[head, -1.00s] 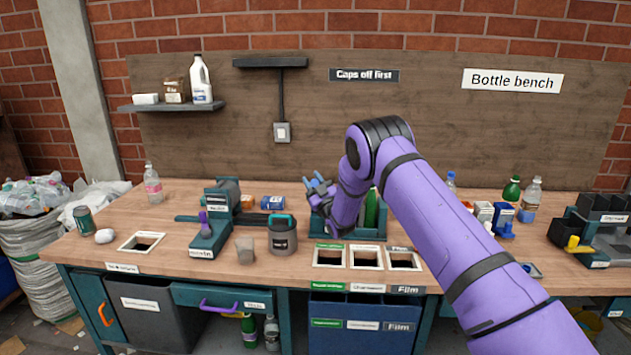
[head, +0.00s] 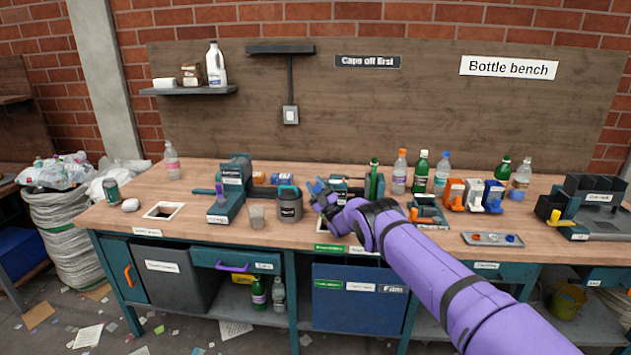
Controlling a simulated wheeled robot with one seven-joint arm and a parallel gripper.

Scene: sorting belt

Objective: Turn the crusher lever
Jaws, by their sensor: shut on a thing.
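A teal machine (head: 236,178), which looks like the crusher, stands on the left half of the bench. A small purple lever (head: 219,189) stands upright at its front left; its label is too small to read. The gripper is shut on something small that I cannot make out. My purple arm reaches in from the lower right.
A grey cup (head: 257,216) stands in front of the canister. A green bottle (head: 374,180) stands just right of the gripper, with several bottles and coloured holders beyond. A device with a yellow handle (head: 554,217) is at the far right.

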